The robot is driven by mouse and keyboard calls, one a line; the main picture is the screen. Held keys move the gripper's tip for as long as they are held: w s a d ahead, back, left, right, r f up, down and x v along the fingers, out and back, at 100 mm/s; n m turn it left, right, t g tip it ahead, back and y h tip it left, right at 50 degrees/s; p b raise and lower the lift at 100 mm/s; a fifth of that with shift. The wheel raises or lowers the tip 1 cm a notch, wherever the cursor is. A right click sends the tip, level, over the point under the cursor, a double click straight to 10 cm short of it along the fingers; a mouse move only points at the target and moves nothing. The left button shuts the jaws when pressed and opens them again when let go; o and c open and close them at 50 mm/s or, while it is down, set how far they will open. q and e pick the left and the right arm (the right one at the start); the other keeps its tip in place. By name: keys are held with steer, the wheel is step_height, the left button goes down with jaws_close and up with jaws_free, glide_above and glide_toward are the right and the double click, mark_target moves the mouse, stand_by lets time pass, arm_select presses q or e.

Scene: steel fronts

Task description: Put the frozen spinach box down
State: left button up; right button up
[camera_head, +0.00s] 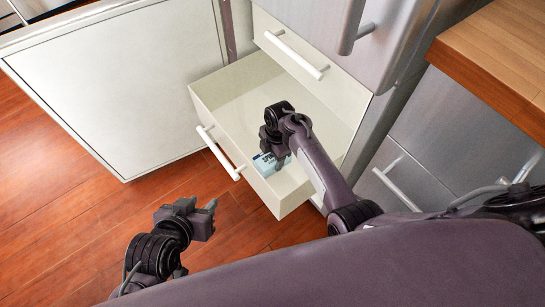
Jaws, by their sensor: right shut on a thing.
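The frozen spinach box (265,164) is a small pale-blue and white box in the head view. It is inside the open white drawer, close to the drawer's front panel. My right gripper (274,155) reaches down into the drawer and is shut on the box, covering part of it. Whether the box touches the drawer floor cannot be told. My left gripper (209,214) is over the wooden floor, left of and in front of the drawer, with its fingers apart and nothing between them.
The open drawer (228,93) has a bar handle (220,153) and its visible interior is otherwise empty. An open white door panel (120,85) stands at left. Steel fronts (425,140) and a wooden countertop (500,50) are at right. Bare wooden floor (60,220) lies at left.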

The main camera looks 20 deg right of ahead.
arm_select(q)
steer(key=shift+w+d+r+t, duration=0.1)
steer(key=shift+w+r+t, duration=0.2)
steer(key=shift+w+r, duration=0.1)
arm_select(e)
steer(key=shift+f, duration=0.1)
arm_select(q)
steer(key=shift+w+r, duration=0.15)
arm_select(e)
steer(key=shift+f, duration=0.15)
steer(key=o, duration=1.2)
steer(key=shift+r, duration=0.25)
step_height(320, 180, up, 2)
steer(key=shift+w+d+r+p, duration=0.15)
steer(key=shift+r+p, duration=0.1)
steer(key=shift+p, duration=0.45)
arm_select(q)
steer(key=s+a+f+g+y+p, duration=0.2)
steer(key=s+a+f+g+p, duration=0.1)
steer(key=s+a+g, duration=0.2)
steer(key=shift+s+a+f+n+g+y, duration=0.3)
steer(key=shift+s+a+f+n+y, duration=0.15)
steer(key=shift+s, duration=0.5)
arm_select(e)
step_height(320, 180, up, 9)
steer(key=d, duration=0.1)
